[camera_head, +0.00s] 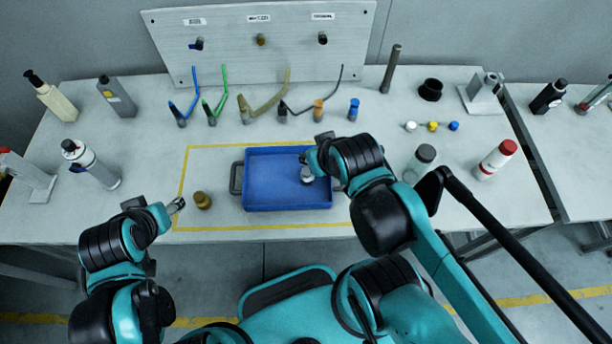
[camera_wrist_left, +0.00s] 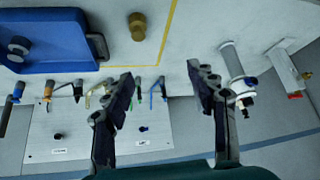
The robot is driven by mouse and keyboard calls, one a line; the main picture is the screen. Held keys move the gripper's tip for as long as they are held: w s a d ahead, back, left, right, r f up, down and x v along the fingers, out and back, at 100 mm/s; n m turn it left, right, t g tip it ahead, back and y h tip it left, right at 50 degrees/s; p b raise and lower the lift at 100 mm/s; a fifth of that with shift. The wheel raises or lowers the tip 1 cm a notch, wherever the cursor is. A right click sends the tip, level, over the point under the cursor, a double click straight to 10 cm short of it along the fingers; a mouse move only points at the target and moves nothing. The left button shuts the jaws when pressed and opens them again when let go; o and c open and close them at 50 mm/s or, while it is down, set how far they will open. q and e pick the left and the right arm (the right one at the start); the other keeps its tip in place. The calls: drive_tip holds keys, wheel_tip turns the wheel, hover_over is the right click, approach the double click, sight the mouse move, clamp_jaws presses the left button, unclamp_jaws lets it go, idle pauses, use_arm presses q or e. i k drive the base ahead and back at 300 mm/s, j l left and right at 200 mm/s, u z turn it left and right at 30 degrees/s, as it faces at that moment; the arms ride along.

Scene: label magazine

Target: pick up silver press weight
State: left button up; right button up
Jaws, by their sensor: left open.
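A silver press weight (camera_head: 307,176) is at the right part of the blue tray (camera_head: 247,205) in the head view. My right gripper (camera_head: 306,160) is right at it; its fingers are mostly hidden, so I cannot tell whether it grips the weight. A brass weight (camera_head: 202,201) stands on the table left of the tray; it also shows in the left wrist view (camera_wrist_left: 137,28). My left gripper (camera_head: 176,205) is open and empty, a little left of the brass weight. Its spread fingers show in the left wrist view (camera_wrist_left: 161,75).
A grey panel (camera_head: 260,70) with pegs stands at the back, with several coloured tools and hoses before it. Bottles stand left and right, including a red-capped one (camera_head: 496,160). Yellow tape (camera_head: 184,175) borders the tray area. The table between left gripper and left bottles is clear.

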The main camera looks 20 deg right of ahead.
sight(307, 178)
drive_tip(key=i+j, duration=0.15)
drive_tip(key=j, duration=0.3)
drive_tip(key=i+j+z, duration=0.1)
drive_tip(key=j, duration=0.35)
drive_tip(key=i+j, duration=0.15)
drive_tip(key=j, duration=0.3)
drive_tip(key=i+j+z, duration=0.1)
drive_tip(key=j, duration=0.35)
drive_tip(key=z, duration=2)
